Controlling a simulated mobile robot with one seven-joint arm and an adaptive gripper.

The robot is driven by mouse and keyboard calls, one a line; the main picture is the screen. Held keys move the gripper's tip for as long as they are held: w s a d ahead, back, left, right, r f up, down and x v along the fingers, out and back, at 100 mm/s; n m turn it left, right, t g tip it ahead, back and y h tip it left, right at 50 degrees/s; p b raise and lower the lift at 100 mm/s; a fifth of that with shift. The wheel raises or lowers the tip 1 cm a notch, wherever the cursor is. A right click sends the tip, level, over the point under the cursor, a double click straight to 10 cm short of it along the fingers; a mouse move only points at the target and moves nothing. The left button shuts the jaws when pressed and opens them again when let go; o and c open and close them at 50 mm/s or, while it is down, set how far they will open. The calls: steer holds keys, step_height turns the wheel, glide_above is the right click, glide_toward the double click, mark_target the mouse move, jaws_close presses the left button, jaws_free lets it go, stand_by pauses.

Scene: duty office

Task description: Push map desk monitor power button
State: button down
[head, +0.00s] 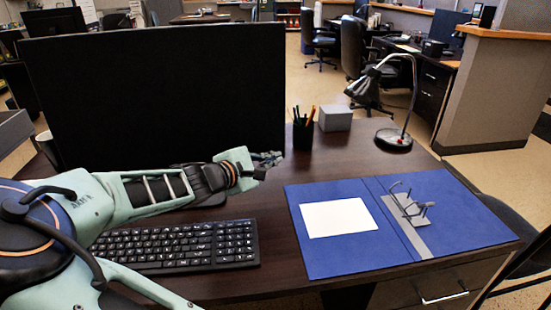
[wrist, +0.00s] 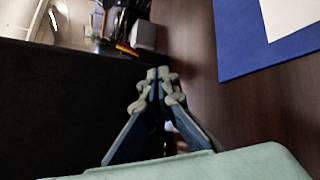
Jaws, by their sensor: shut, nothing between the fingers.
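A large black monitor (head: 150,90) stands at the back left of the desk, its dark screen facing me. In the wrist view the monitor (wrist: 60,110) fills the left side as a dark surface. My gripper (head: 274,158) is in front of the monitor's lower right corner, low over the desk. In the wrist view my gripper (wrist: 158,74) has its fingertips together and holds nothing, close beside the monitor's edge. I cannot tell whether it touches the monitor. I cannot make out a power button; my arm covers part of the monitor's lower edge and its stand.
A black keyboard (head: 175,246) lies below my arm. A pen cup (head: 302,136) and a grey box (head: 335,118) stand just right of the monitor. A desk lamp (head: 393,138) and an open blue binder (head: 355,258) are farther right. Bare desk (head: 270,210) lies between keyboard and binder.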

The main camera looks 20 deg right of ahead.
stand_by(0.4)
steer(key=shift+s+a, duration=0.15)
steer(key=shift+s, duration=0.2)
steer(key=shift+s, duration=0.1)
steer(key=s, duration=0.2)
steer(key=s+a+p, duration=0.1)
steer(key=s+p, duration=0.1)
steer(key=s, duration=0.1)
steer(key=shift+s+a+r, duration=0.2)
steer(key=shift+s+a, duration=0.1)
stand_by(0.4)
